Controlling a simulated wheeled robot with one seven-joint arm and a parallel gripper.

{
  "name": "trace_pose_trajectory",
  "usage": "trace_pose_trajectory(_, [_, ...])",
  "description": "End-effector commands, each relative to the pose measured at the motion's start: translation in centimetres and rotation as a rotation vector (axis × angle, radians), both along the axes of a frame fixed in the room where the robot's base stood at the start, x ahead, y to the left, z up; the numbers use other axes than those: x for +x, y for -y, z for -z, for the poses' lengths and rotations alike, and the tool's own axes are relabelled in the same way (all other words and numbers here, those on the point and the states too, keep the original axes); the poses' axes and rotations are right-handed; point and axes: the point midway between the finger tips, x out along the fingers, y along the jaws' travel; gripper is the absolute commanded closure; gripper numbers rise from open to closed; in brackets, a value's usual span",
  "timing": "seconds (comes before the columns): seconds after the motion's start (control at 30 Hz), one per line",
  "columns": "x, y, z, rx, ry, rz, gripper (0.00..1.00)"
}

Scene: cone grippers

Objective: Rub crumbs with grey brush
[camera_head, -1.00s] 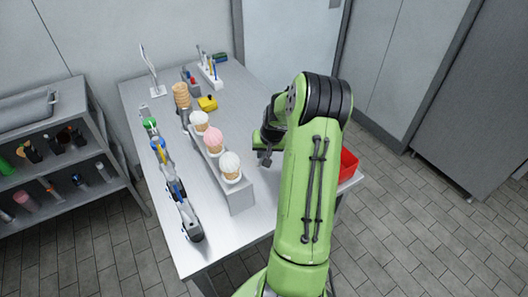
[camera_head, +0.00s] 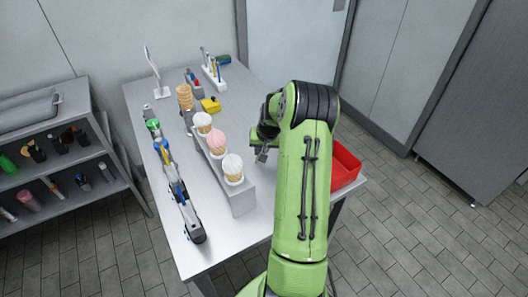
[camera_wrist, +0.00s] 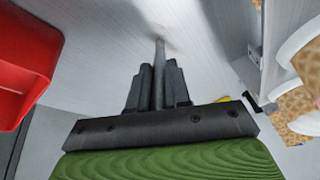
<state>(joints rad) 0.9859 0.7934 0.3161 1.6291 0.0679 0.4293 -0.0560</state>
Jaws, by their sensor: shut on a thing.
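My gripper (camera_wrist: 158,88) is shut on a thin grey shaft (camera_wrist: 160,58), seen in the wrist view, which looks like the grey brush. The shaft points away from the jaws toward the metal table top. A faint brownish patch (camera_wrist: 174,37), possibly crumbs, lies on the table by its far end. I cannot tell whether the tip touches the table. In the head view my gripper (camera_head: 262,153) is over the table, right of the cone stand, mostly hidden by my green arm.
The cone stand (camera_head: 240,202) holds several ice cream cones left of my gripper. A red bin (camera_head: 346,166) is at the table's right edge. A yellow object (camera_head: 211,105), stacked cones (camera_head: 185,97) and a tool rack (camera_head: 214,72) stand farther back. Several tools line the left side.

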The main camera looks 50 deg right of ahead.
Motion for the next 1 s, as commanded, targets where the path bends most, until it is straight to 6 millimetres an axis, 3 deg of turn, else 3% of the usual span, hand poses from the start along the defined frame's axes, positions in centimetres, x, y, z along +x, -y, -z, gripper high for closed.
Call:
trace_pose_trajectory(0.8, [6.3, 2.0, 0.2, 0.0, 0.0, -0.001, 1.0])
trace_pose_trajectory(1.0, [7.0, 2.1, 0.3, 0.0, -0.001, -0.001, 1.0])
